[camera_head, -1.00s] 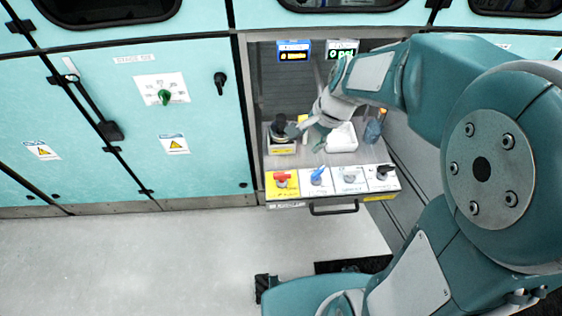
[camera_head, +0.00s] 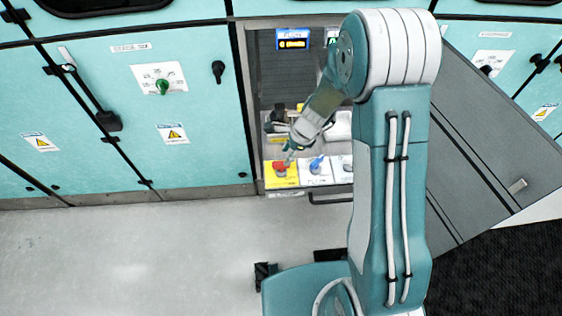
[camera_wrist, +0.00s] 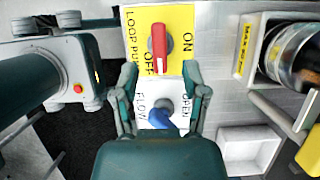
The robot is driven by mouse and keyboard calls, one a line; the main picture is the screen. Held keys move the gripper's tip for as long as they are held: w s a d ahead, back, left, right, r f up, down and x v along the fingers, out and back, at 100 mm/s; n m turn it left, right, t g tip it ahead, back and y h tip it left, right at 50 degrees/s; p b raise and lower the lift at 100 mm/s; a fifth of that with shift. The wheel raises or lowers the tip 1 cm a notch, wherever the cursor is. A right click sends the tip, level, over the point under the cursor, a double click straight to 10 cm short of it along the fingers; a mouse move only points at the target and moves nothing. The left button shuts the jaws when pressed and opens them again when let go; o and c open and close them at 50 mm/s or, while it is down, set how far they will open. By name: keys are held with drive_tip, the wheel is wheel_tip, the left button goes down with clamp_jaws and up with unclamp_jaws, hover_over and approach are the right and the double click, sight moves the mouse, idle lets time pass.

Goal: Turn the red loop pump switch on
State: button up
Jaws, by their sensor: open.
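The red loop pump switch (camera_wrist: 158,47) sits on a yellow plate (camera_wrist: 184,20) marked LOOP PUMP, OFF and ON in the wrist view. Its red handle points toward OFF. In the head view the red switch (camera_head: 280,167) is at the left end of the row on the drawer front. My gripper (camera_wrist: 164,80) is open, with its fingers spread either side of the white area just below the red handle. It does not touch the red handle as far as I can see. In the head view my gripper (camera_head: 290,153) hangs just above the red switch.
The blue flow switch (camera_wrist: 165,117) sits beside the red one, between my fingers and partly hidden by my gripper. A clear jar (camera_wrist: 292,50) and a white tray (camera_wrist: 248,150) lie to the right. Green cabinet doors (camera_head: 110,90) stand left.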

sight(281, 162)
drive_tip(key=x, duration=0.5)
drive_tip(key=shift+r, duration=0.1)
clamp_jaws()
